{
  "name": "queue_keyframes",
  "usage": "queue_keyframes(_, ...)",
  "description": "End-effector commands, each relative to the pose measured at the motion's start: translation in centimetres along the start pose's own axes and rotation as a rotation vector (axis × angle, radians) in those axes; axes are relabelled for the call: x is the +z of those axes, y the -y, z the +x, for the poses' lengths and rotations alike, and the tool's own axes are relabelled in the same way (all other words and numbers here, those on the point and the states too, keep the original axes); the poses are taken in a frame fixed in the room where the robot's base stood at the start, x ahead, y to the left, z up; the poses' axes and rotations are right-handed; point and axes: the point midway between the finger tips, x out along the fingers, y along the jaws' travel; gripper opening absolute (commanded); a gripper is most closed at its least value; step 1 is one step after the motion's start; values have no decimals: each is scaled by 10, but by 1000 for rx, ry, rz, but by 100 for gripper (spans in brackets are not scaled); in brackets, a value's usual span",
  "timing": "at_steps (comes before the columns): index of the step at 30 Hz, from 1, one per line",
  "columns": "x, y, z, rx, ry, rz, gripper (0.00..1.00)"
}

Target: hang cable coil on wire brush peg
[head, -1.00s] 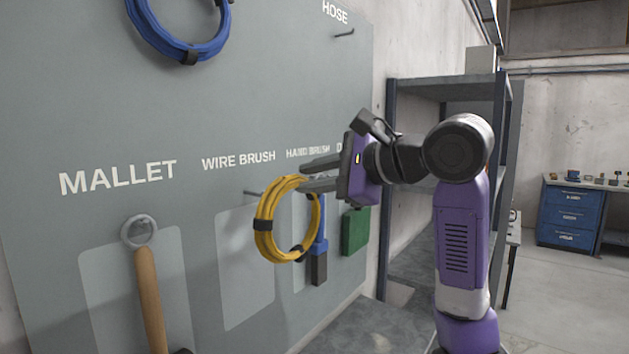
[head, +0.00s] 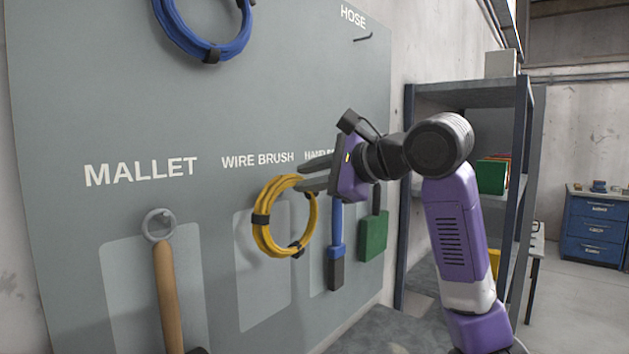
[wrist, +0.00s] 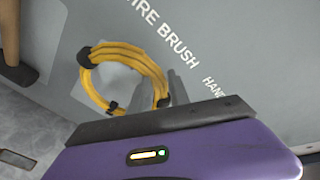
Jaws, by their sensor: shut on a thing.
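The yellow cable coil (head: 266,236) with black wraps hangs from my gripper (head: 304,178), which is shut on its upper right part. It also shows in the wrist view (wrist: 128,50). The coil is in front of the pegboard, just below the WIRE BRUSH label (head: 258,159) and over the top of the pale outline panel (head: 262,300) there. The wire brush peg is not visible now; the coil seems to cover it. I cannot tell whether the coil touches the peg or the board.
A mallet (head: 168,290) hangs to the left. A blue-handled brush (head: 336,240) and a green-headed tool (head: 373,237) hang close on the right. A blue coil (head: 212,52) hangs above. A metal shelf (head: 408,200) stands beyond the board.

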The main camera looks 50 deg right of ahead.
Motion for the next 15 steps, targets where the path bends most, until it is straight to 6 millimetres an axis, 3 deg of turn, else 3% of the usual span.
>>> queue_keyframes(15,5,3,26,-1,4,1,0)
